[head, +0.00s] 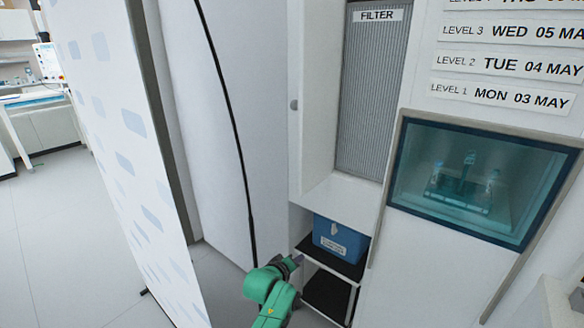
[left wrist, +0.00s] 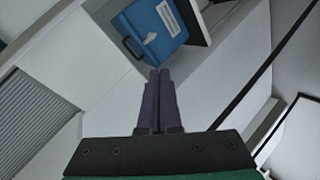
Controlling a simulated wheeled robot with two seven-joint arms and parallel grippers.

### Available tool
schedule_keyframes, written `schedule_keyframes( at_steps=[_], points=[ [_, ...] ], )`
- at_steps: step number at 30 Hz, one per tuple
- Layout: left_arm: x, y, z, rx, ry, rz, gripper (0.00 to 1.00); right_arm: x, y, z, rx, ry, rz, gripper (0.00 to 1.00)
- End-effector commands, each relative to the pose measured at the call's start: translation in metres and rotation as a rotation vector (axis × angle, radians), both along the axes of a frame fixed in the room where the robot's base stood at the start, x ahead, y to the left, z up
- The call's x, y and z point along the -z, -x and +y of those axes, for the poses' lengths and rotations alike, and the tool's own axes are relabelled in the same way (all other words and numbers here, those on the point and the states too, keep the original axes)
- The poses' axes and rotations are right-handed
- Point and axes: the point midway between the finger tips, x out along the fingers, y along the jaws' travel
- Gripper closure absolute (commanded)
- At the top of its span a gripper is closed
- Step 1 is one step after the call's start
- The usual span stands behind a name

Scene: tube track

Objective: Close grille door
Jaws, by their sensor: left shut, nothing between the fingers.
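A grey ribbed grille (head: 374,95) under a FILTER label stands upright in a tall recess of the white cabinet. It also shows in the left wrist view (left wrist: 32,118). A tall white panel (head: 225,120) stands to the left of the recess, with a curved dark line down it. I cannot tell which of these is the grille door. My left gripper (head: 293,262), green with dark fingers, is low in front of the cabinet, below the grille and near the panel's lower end. In the left wrist view its fingers (left wrist: 159,73) are shut and empty. My right gripper is out of view.
A blue box (head: 340,238) sits on a dark shelf below the grille, just beyond my fingers; it also shows in the left wrist view (left wrist: 154,32). A glass window (head: 470,182) is at the right. A patterned screen (head: 115,130) stands at the left. Floor is clear further left.

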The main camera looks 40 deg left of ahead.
Motion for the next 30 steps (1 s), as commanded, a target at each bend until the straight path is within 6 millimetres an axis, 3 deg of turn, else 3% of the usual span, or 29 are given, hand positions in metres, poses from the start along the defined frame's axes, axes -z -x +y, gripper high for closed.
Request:
schedule_keyframes(
  at_steps=[1, 3, 6, 9, 14, 27, 30],
  points=[
    [-0.072, -0.005, 0.019, -0.082, 0.075, -0.142, 1.0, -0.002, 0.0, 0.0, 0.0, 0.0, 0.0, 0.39],
    [-0.157, 0.007, 0.041, -0.178, 0.195, -0.319, 1.0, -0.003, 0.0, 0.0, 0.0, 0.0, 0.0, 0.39],
    [-0.24, 0.035, 0.059, -0.257, 0.322, -0.505, 1.0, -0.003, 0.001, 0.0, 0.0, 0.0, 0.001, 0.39],
    [-0.277, 0.054, 0.064, -0.286, 0.386, -0.596, 1.0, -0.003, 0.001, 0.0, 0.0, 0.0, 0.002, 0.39],
    [-0.284, 0.046, 0.069, -0.29, 0.399, -0.609, 1.0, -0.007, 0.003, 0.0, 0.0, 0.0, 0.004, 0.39],
    [-0.285, -0.04, 0.099, -0.289, 0.396, -0.607, 1.0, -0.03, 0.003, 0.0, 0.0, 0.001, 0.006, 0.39],
    [-0.284, -0.038, 0.076, -0.287, 0.398, -0.607, 1.0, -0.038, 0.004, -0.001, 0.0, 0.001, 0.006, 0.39]
  ],
)
